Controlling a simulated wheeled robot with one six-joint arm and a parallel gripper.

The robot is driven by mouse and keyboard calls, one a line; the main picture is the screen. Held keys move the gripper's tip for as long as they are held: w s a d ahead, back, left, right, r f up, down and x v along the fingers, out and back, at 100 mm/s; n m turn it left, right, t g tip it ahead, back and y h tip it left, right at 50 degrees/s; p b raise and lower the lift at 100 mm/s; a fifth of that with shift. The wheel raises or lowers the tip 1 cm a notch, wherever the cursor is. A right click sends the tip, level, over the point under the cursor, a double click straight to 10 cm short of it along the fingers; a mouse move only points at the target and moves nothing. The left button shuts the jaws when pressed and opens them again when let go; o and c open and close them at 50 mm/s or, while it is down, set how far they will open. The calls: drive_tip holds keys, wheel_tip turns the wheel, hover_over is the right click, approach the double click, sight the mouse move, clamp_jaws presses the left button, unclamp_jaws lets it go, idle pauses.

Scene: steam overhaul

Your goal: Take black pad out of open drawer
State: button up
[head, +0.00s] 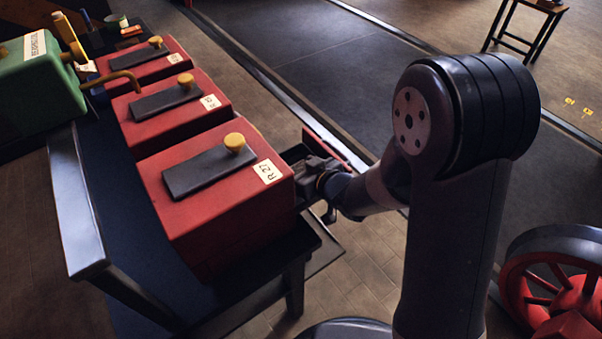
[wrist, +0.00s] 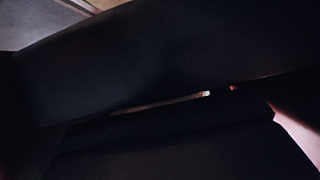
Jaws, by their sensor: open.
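The open drawer (head: 322,138) sticks out from the right side of the nearest red box (head: 215,217), labelled R 27. Its red front panel and part of its rim show in the head view. My gripper (head: 312,172) is at the drawer, low over or inside it; the exact depth cannot be told. The gripper is open, with its fingertips partly hidden. I cannot make out a black pad inside the drawer in the head view. The wrist view is mostly dark, with large black surfaces close to the camera and thin light gaps, so the pad cannot be told apart there.
Two more red boxes (head: 176,104) stand in a row behind on the dark bench (head: 85,185). Each red box has a dark slab (head: 208,172) and a yellow knob (head: 235,142) on top. A green case (head: 35,85) stands left. A red wheel (head: 555,275) is at lower right.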

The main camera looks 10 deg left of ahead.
drive_tip(key=shift+c, duration=0.2)
drive_tip(key=c, duration=0.8)
